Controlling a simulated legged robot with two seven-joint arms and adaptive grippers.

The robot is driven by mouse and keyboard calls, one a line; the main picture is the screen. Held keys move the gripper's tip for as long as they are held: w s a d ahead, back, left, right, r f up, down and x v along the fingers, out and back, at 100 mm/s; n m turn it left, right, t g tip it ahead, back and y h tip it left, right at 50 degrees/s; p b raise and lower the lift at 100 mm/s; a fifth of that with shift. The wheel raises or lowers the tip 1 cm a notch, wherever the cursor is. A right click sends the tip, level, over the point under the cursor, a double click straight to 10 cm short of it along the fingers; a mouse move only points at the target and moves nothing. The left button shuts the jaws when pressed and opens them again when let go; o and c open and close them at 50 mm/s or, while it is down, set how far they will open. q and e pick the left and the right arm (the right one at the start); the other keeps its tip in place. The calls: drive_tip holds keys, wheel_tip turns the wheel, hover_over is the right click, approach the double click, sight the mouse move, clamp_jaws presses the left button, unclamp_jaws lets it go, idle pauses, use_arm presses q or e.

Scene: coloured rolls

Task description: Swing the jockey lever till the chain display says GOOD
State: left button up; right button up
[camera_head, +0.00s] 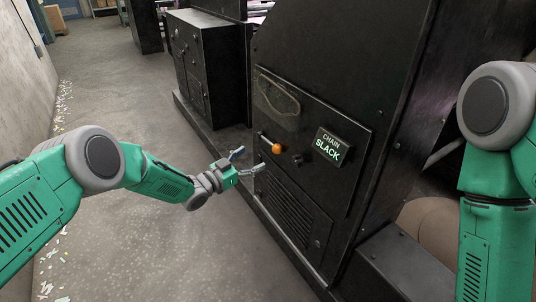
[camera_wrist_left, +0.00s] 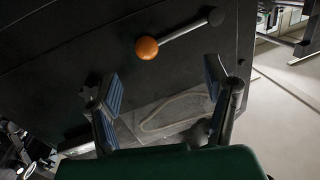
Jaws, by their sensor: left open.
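The jockey lever has an orange ball knob (camera_head: 277,147) on a short grey rod on the black machine panel. In the left wrist view the orange ball (camera_wrist_left: 147,48) shows beyond the fingertips, its rod running up right to a dark pivot (camera_wrist_left: 216,17). The chain display (camera_head: 331,147), right of the lever, reads SLACK. My left gripper (camera_head: 247,161) is open and empty, left of and slightly below the knob in the head view. Its two blue-padded fingers (camera_wrist_left: 163,82) are spread apart, not touching the knob. My right gripper is out of view.
A window showing a chain (camera_head: 277,103) sits above the lever. A small dark knob (camera_head: 298,160) lies between lever and display. Vent slots (camera_head: 290,212) are below. The concrete floor (camera_head: 150,235) is open left of the machine, with pale scraps along the wall.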

sight(273, 147)
use_arm(q)
drive_tip(key=b+x, duration=0.1)
drive_tip(key=x, duration=0.1)
drive_tip(key=b+x, duration=0.1)
drive_tip(key=x, duration=0.2)
drive_tip(key=s+d+b+x, duration=0.1)
drive_tip(key=x, duration=0.2)
drive_tip(key=shift+d+b, duration=0.1)
drive_tip(key=shift+b, duration=0.3)
drive_tip(key=shift+w+a+r, duration=0.1)
drive_tip(key=shift+w+a, duration=0.2)
drive_tip(key=shift+a, duration=0.25)
drive_tip(key=shift+d, duration=0.25)
drive_tip(key=shift+c, duration=0.4)
drive_tip(key=shift+d+r, duration=0.1)
drive_tip(key=shift+d, duration=0.25)
drive_tip(key=c, duration=1.4)
drive_tip(key=shift+s, duration=0.1)
clamp_jaws()
drive_tip(key=shift+a+r, duration=0.1)
drive_tip(key=shift+a, duration=0.2)
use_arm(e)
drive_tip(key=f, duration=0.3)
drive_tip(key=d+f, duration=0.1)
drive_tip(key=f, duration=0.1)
